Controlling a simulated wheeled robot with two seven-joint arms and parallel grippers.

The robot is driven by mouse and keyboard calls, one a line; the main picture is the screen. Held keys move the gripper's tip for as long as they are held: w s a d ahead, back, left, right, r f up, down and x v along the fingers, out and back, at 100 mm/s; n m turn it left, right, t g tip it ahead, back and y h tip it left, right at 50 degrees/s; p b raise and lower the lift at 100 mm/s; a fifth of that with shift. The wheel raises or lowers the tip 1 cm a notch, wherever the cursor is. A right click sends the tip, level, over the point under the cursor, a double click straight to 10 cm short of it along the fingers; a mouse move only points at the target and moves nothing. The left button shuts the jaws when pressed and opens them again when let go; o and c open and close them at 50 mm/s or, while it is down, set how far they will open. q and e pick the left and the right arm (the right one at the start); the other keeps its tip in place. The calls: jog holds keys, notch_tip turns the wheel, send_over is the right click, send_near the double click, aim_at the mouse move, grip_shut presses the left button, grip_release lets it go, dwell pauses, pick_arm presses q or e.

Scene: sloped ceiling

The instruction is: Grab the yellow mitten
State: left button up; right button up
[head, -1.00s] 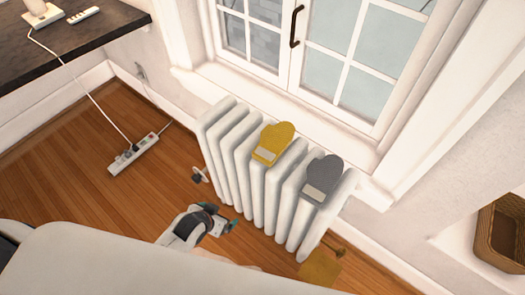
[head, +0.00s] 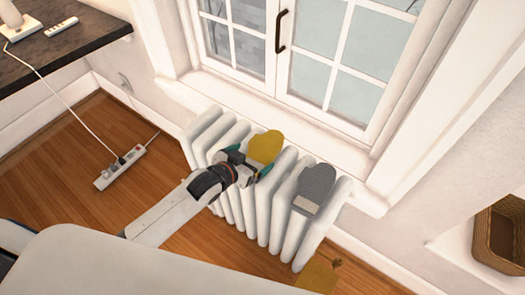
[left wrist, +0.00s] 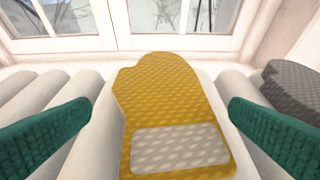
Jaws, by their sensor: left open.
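The yellow mitten (head: 264,146) lies on top of the white radiator (head: 224,122) under the window. In the left wrist view the mitten (left wrist: 165,95) lies flat, with a pale patch at its near end. My left gripper (head: 252,166) is open at the mitten's near end. Its two green fingers (left wrist: 160,118) stand to either side of the mitten, with gaps between them and it. In the head view the gripper hides the mitten's near end. My right gripper is in neither view.
A grey mitten (head: 315,184) lies on the radiator to the right. Behind the radiator are the window sill (head: 270,110) and window. A power strip (head: 121,166) lies on the wooden floor at left, and a wicker basket (head: 500,235) sits at far right.

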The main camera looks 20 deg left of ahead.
aim_at(259, 152)
pick_arm(q)
jog(key=x, duration=0.4)
jog(key=shift+w, duration=0.3)
jog(key=shift+c, duration=0.3)
jog(key=c, duration=0.7)
jog(key=shift+r, duration=0.1)
